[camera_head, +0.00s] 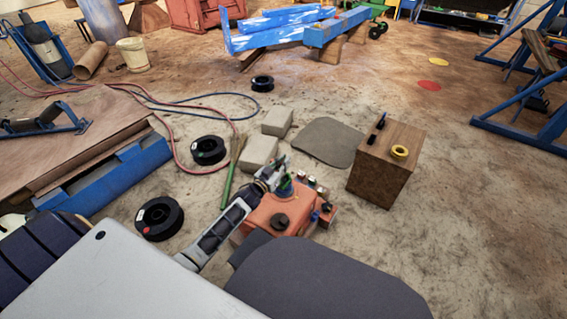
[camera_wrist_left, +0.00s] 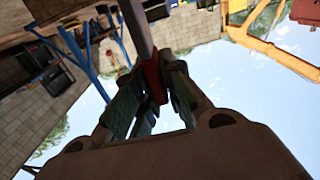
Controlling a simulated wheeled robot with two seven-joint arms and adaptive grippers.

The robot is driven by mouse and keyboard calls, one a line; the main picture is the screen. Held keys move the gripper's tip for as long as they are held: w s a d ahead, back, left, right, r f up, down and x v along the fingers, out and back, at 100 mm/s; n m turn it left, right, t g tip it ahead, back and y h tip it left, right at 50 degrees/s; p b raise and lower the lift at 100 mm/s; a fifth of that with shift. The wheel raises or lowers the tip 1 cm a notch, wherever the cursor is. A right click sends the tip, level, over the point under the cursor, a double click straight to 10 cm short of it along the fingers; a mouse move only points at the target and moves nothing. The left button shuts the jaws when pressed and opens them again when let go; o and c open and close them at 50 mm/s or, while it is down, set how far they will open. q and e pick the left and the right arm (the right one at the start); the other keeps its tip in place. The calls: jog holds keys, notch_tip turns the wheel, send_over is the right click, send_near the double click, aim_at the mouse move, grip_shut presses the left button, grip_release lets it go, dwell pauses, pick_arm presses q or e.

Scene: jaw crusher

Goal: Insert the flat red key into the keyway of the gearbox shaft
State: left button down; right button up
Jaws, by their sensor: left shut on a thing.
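My left gripper (camera_wrist_left: 152,100) is shut on the flat red key (camera_wrist_left: 152,82), which shows between its two greenish fingers in the left wrist view. A grey bar that looks like the gearbox shaft (camera_wrist_left: 139,30) runs up from the key's far end. I cannot tell whether the key is in the keyway or only in front of it. In the head view, the orange gearbox (camera_head: 268,213) sits low in the middle, and my left gripper (camera_head: 277,180) is at its top rear side. The key is not clear there. My right gripper is not in view.
A wooden box (camera_head: 377,175) with a yellow ring (camera_head: 400,151) on top stands right of the gearbox. Grey blocks (camera_head: 258,152), black spools (camera_head: 208,150) and a green-handled broom (camera_head: 228,182) lie behind and left. Open floor lies to the right.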

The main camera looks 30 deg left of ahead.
pick_arm(q)
jog(key=shift+r, duration=0.1)
dwell(1.0)
jog(key=shift+p, duration=0.3)
jog(key=shift+f, duration=0.25)
dwell(0.3)
jog(key=shift+f+b, duration=1.95)
jog(key=shift+f, duration=1)
dwell(1.3)
jog(key=c, duration=1.5)
grip_release()
jog(key=shift+o, duration=0.2)
jog(key=shift+s, duration=0.1)
jog(key=s+a, duration=0.1)
jog(key=s, duration=1)
jog(key=shift+s+a, duration=0.35)
jog(key=shift+a, duration=0.05)
